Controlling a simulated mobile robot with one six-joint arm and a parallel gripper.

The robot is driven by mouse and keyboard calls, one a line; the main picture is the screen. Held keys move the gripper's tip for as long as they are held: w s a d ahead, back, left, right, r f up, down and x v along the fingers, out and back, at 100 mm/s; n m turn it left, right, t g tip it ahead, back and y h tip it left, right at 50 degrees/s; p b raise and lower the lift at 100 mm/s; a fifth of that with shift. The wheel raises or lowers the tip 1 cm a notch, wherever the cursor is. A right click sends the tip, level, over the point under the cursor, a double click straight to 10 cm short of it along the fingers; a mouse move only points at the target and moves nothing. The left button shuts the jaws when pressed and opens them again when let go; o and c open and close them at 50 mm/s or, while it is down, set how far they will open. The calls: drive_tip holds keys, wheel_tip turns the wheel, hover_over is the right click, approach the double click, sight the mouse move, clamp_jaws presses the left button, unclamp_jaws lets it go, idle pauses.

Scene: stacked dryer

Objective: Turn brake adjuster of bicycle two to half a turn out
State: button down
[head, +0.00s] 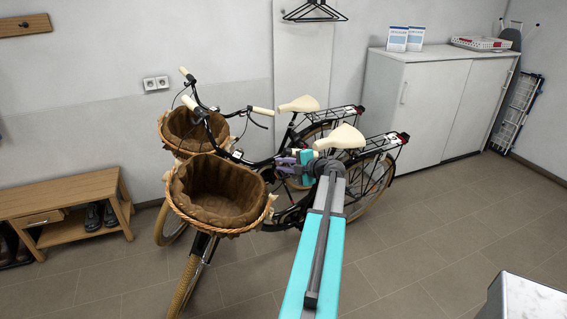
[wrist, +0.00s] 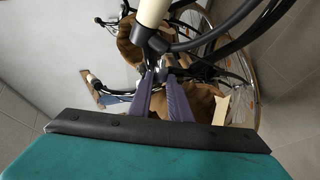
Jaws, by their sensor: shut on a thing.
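Two black bicycles with brown-lined wicker baskets stand side by side: the nearer one's basket (head: 218,190) is in front, the farther one's basket (head: 190,130) behind. I cannot read which is bicycle two. My gripper (head: 283,163), with purple fingers, is beside the nearer bicycle, behind its basket. In the wrist view the fingertips (wrist: 161,74) are closed together on a small dark part below a cream handlebar grip (wrist: 153,12) and next to a black brake lever (wrist: 215,35). The fingers mostly hide that part, and its turn angle cannot be seen.
A wooden bench (head: 70,195) with shoes stands at the left. A white cabinet (head: 430,105) stands at the back right. Cream saddles (head: 340,137) and rear racks lie close to my arm.

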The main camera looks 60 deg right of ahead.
drive_tip(key=c, duration=1.6)
unclamp_jaws()
drive_tip(key=shift+c, duration=0.2)
drive_tip(key=shift+s, duration=0.1)
drive_tip(key=b+v, duration=0.3)
drive_tip(key=v, duration=1)
drive_tip(key=shift+s, duration=0.3)
drive_tip(key=shift+r, duration=0.1)
